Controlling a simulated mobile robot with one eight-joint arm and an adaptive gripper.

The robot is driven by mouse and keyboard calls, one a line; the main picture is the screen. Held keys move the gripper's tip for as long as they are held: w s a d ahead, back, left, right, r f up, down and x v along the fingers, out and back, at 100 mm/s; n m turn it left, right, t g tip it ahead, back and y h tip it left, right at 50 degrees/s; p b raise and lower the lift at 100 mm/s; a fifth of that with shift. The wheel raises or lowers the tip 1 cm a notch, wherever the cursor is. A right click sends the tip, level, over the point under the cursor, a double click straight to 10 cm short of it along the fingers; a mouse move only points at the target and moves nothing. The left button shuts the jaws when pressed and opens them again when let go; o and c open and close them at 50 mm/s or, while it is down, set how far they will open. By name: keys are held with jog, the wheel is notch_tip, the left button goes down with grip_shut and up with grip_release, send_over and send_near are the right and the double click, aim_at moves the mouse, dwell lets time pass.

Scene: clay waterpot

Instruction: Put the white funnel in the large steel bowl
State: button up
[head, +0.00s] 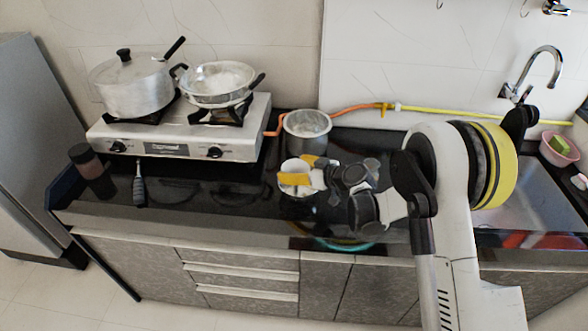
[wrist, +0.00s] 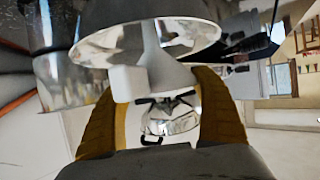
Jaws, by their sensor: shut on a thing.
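The white funnel (head: 290,165) is over the black counter in the head view, with my gripper (head: 308,172) at it from the right. My gripper's yellow fingers are shut on the funnel. The exact height of the funnel is unclear.
A gas stove (head: 180,130) at left carries a lidded pot (head: 130,90) and a steel pan (head: 218,82). An orange hose (head: 345,110) runs behind the bowl. A dark jar (head: 85,160) stands at far left. The sink (head: 530,185) is at right, behind my arm.

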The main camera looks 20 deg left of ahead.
jog(key=shift+f, duration=0.15)
jog(key=o, duration=1)
jog(key=shift+o, duration=0.2)
jog(key=shift+d+r, duration=0.1)
jog(key=shift+r, duration=0.2)
jog(key=p+v, duration=0.2)
jog(key=v, duration=0.9)
jog(key=shift+d, duration=0.35)
jog(key=shift+s+r, duration=0.1)
jog(key=shift+r, duration=0.05)
